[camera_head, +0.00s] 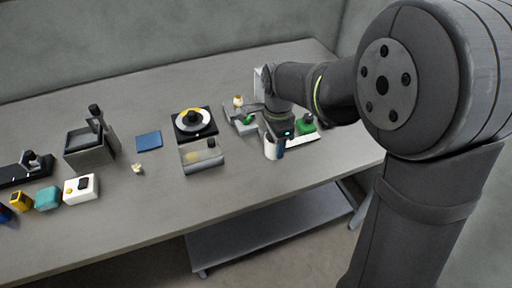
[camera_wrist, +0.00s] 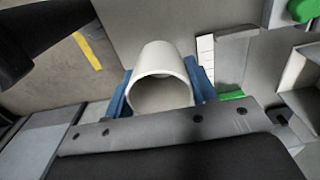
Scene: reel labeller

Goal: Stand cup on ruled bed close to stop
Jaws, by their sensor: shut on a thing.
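My gripper (camera_wrist: 160,92) is shut on a white cup (camera_wrist: 162,72), with one blue finger on each side. In the wrist view the cup's round open mouth faces the camera. In the head view the cup (camera_head: 270,149) shows below my wrist, near the labeller's front; I cannot tell whether it touches a surface. A white strip with ruled marks (camera_wrist: 205,56), apparently part of the ruled bed, lies just right of the cup. A grey block (camera_wrist: 236,46) beside the strip may be the stop. My arm hides part of the labeller in the head view.
A green knob-like part (camera_head: 306,122) stands right of my wrist. A black turntable with a reel (camera_head: 194,123), a clear-topped box (camera_head: 202,156) and a blue pad (camera_head: 149,141) are to the left. The table front between the box and the white block (camera_head: 81,187) is clear.

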